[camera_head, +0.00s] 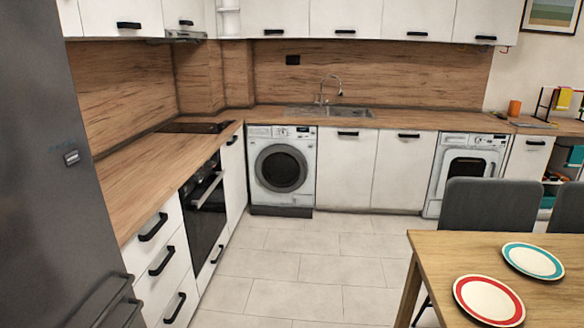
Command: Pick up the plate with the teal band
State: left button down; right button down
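The plate with the teal band (533,261) lies flat on the wooden dining table (447,258) at the lower right of the head view. It has a pale centre and a teal ring near its rim. A similar plate with a red band (489,300) lies just in front of it and to its left, close to it. Neither of my grippers is in view. Both plates show whole, with nothing on them.
Grey chairs (490,206) stand behind the table. White cabinets, a washing machine (281,170) and an oven (207,205) line the walls. A grey fridge (50,190) fills the left. The tiled floor (300,265) between is clear.

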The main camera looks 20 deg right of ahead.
aim_at(535, 262)
jog(key=i+l+z, duration=0.15)
jog(key=i+z, duration=0.3)
jog(key=i, duration=0.25)
jog(key=i+z, duration=0.45)
jog(key=i, duration=0.2)
jog(key=i+z, duration=0.4)
jog(key=i+j+z, duration=0.3)
jog(key=i+z, duration=0.15)
jog(key=i+j+z, duration=0.4)
jog(key=i, duration=0.15)
jog(key=i+l+z, duration=0.1)
jog(key=i+z, duration=0.25)
jog(key=i+l+z, duration=0.1)
jog(key=z, duration=0.3)
